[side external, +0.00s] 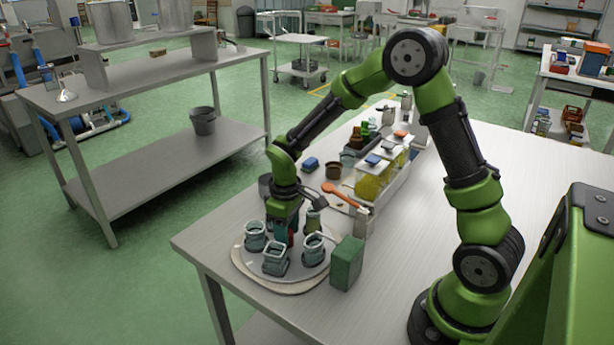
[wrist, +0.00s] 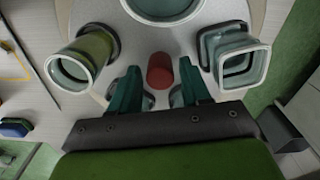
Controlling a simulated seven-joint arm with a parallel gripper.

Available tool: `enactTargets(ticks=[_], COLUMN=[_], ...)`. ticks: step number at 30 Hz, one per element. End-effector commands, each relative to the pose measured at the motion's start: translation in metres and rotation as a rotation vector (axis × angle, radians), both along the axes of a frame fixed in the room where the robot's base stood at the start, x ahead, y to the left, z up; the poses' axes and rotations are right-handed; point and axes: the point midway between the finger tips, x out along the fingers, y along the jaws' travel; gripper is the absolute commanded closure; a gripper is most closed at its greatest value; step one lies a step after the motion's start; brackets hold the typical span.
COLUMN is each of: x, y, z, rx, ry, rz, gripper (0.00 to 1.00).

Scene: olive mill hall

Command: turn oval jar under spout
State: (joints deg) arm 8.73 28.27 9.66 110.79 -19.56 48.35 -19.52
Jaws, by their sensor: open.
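A round turntable (side external: 244,266) bears several glass jars around a red upright knob (wrist: 160,72). My gripper (side external: 287,228) points down over the middle of the turntable. In the wrist view its open green fingers (wrist: 159,80) stand on either side of the knob, with gaps. A square-mouthed jar (wrist: 235,62) is at right, a jar with olive-coloured contents (wrist: 85,55) at left. A rounded jar (wrist: 165,8), cut off by the top edge, may be the oval one. Another jar (side external: 256,236) shows at left in the side view. I cannot make out the spout surely.
A green box (side external: 347,263) stands close to the turntable's right edge. Behind it are an orange spoon (side external: 340,193), a tray with yellow contents (side external: 374,184) and a blue block (side external: 311,163). The right part of the table (side external: 530,170) is clear.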

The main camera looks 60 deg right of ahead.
Motion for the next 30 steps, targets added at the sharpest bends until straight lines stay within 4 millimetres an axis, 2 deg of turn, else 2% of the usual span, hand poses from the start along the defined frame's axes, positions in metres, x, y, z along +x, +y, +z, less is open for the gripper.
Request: enactTargets(ticks=[9,14,30], x=[0.001,0.001,0.000], y=[0.000,0.000,0.000], z=[0.049,0.068,0.073], rx=[0.000,0.000,0.000], ry=[-0.005,-0.004,-0.001], rz=[0.000,0.000,0.001], gripper=[0.53,0.53,0.53])
